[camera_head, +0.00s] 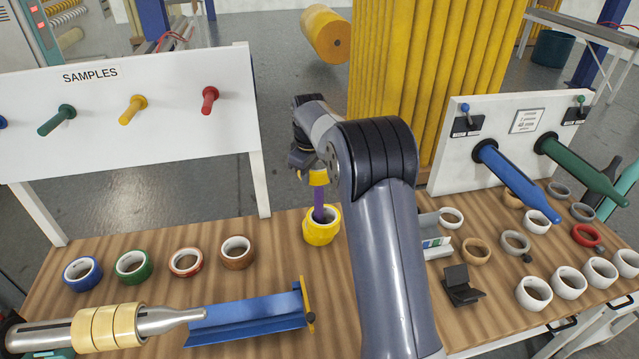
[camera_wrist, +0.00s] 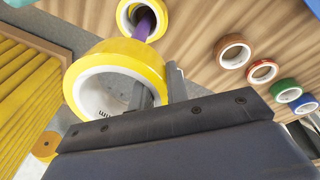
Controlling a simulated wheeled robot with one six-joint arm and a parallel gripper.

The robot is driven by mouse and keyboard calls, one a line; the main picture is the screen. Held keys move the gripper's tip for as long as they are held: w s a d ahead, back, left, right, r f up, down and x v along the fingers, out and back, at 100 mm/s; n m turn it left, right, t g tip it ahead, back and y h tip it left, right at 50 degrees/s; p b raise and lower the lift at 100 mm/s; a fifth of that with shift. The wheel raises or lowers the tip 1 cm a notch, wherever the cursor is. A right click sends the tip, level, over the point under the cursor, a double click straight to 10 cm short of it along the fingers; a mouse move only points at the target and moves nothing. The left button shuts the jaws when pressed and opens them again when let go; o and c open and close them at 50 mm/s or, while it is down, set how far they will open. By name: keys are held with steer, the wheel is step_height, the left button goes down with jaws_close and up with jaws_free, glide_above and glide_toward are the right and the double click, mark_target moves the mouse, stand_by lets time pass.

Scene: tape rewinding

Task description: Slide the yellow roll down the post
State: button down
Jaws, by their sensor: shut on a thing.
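My gripper (camera_wrist: 160,92) is shut on the wall of a yellow roll (camera_wrist: 112,62) with a white core, one finger inside the hole and one outside. In the head view this held roll (camera_head: 318,177) shows partly below my gripper (camera_head: 304,162), at the upper end of the purple post (camera_head: 319,213). The post also shows in the wrist view (camera_wrist: 143,22), behind the held roll's rim. I cannot tell whether the held roll is around the post's tip. Yellow tape (camera_head: 322,232) sits around the post's foot on the table, and it also shows in the wrist view (camera_wrist: 126,14).
Blue (camera_head: 82,271), green (camera_head: 133,266), red (camera_head: 186,262) and brown (camera_head: 237,252) rolls lie left of the post. A blue tray (camera_head: 247,318) lies in front. Several white rolls (camera_head: 533,292) and a black stand (camera_head: 461,285) are at right.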

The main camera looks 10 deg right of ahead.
step_height(320, 180, down, 15)
steer(key=b, duration=0.9)
steer(key=shift+r, duration=0.15)
stand_by(0.3)
steer(key=c, duration=1.3)
jaws_free()
step_height(320, 180, up, 11)
steer(key=s+b, duration=0.1)
steer(key=s, duration=0.1)
steer(key=shift+f, duration=0.2)
